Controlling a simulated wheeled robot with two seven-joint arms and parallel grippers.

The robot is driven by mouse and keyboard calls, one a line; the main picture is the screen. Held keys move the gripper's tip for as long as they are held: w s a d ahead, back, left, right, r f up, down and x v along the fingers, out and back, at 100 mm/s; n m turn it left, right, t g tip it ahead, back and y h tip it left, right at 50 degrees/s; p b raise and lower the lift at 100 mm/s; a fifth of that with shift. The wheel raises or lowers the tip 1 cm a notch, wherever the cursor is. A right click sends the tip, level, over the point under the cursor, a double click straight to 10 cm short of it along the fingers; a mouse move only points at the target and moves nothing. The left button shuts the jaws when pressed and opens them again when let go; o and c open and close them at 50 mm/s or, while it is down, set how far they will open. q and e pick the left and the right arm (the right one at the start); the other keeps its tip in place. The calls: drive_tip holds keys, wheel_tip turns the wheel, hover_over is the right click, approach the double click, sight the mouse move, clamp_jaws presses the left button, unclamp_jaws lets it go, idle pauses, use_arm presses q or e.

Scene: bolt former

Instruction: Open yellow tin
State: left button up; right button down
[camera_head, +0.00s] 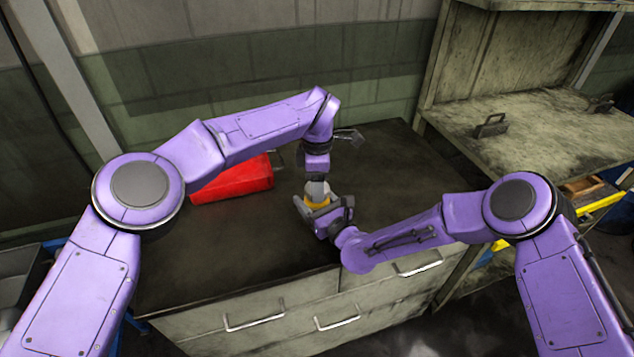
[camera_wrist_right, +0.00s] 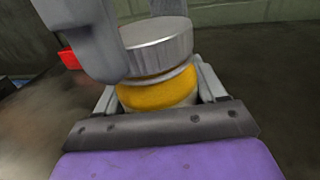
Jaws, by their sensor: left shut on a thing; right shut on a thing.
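The yellow tin (camera_head: 316,200) stands upright near the middle of the dark bench top; it also shows in the right wrist view (camera_wrist_right: 158,93). Its grey ribbed metal lid (camera_wrist_right: 158,45) sits over the yellow body, with a thin pale band between them. My right gripper (camera_head: 322,210) is shut around the tin's body from the front right. My left gripper (camera_head: 318,178) reaches down from above and is shut on the lid. One grey left finger (camera_wrist_right: 88,40) shows beside the lid in the wrist view. I cannot tell whether the tin touches the bench.
A red metal box (camera_head: 232,181) lies on the bench left of the tin, behind my left arm. A shelf unit (camera_head: 545,130) stands at the right, and a wall closes off the back.

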use_arm(q)
drive_tip(key=n, duration=0.6)
drive_tip(key=shift+n, duration=0.3)
drive_tip(key=n, duration=1.2)
drive_tip(key=shift+n, duration=0.3)
drive_tip(key=n, duration=0.6)
drive_tip(key=shift+r, duration=0.1)
use_arm(e)
drive_tip(key=shift+a, duration=0.1)
use_arm(q)
drive_tip(key=n, duration=1.4)
